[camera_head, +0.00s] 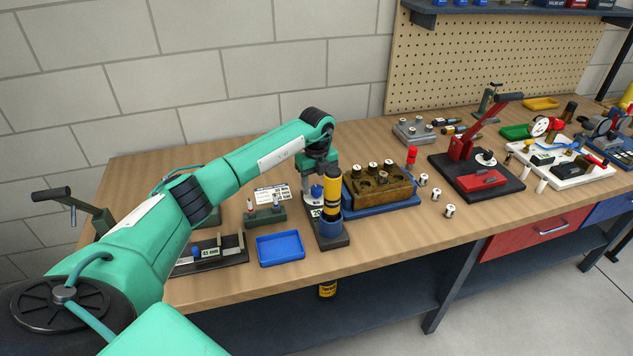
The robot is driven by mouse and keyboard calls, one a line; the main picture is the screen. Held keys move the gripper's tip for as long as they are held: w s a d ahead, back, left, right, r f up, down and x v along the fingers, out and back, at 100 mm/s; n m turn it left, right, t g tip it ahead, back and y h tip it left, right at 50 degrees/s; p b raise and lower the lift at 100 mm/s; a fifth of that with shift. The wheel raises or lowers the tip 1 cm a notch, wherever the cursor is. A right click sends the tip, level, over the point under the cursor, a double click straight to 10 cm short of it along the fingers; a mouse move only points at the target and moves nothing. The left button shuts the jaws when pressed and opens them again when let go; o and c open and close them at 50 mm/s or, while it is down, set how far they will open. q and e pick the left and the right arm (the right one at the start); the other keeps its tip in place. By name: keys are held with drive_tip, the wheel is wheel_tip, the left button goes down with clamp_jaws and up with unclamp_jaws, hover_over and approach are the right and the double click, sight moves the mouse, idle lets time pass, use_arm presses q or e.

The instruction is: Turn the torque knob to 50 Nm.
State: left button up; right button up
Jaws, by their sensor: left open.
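A dark stand (334,241) stands near the front edge of the bench, left of the brown block. It holds an upright yellow and black cylinder (332,188) in a blue cup. A small white label (316,212) on its left side seems to start with 20; the rest is too small to read. A small blue, rounded part (316,191) beside the cylinder may be the torque knob; its setting cannot be read. My left gripper (319,177) is open, pointing down just above this part and close to the cylinder. Whether it touches is unclear. My right gripper is out of view.
A blue tray (280,248) and a fixture marked 45 mm (212,253) lie to the left. A brown block (380,187) with several metal pieces is close on the right. A red press (470,160) stands farther right.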

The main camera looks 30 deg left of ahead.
use_arm(q)
drive_tip(key=shift+f, duration=0.25)
drive_tip(key=c, duration=1)
